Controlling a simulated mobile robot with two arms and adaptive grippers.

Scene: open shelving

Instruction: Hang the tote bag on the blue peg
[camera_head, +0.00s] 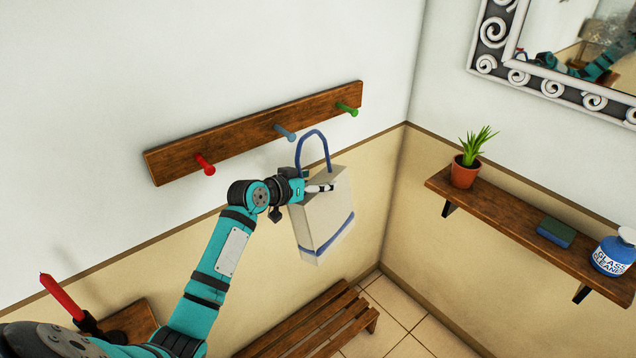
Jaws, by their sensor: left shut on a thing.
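The tote bag (322,228) is cream with a blue stripe near its bottom and a blue loop handle (313,135) standing up above it. My left gripper (325,188) is shut on the upper part of the bag and holds it in the air, slightly tilted. The blue peg (285,133) is the middle one on the wooden wall rail (240,128). In this view the handle loop shows just right of the blue peg; the peg does not appear to pass through it. How far the loop is from the wall I cannot tell. My right gripper is not seen.
A red peg (205,165) and a green peg (347,109) flank the blue one. A slatted bench (318,325) stands below. A right wall shelf (510,218) holds a potted plant (466,168), a sponge (555,232) and a glass cleaner bottle (612,256). A red candle (62,297) is at lower left.

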